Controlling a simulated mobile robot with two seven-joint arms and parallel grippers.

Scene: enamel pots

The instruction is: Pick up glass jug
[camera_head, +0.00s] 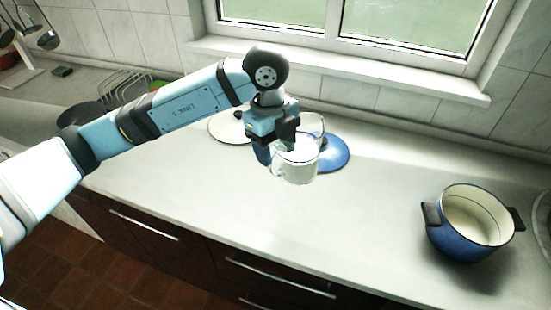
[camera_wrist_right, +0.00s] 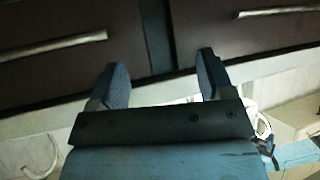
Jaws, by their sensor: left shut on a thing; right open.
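The glass jug (camera_head: 298,165) is a clear, pale vessel near the middle of the head view. My left gripper (camera_head: 284,143) is shut on the jug near its upper part, and its dark fingers hide some of the rim. I cannot tell whether the jug's base touches the counter. My right gripper (camera_wrist_right: 160,85) shows only in the right wrist view. Its two dark fingers are wide apart with nothing between them, in front of the dark drawer fronts.
A blue lid (camera_head: 333,155) lies just behind and right of the jug. A pale lid (camera_head: 226,128) lies behind my left arm. A blue enamel pot (camera_head: 455,240) with dark handles stands at the right. The counter (camera_head: 375,205) between jug and pot is clear.

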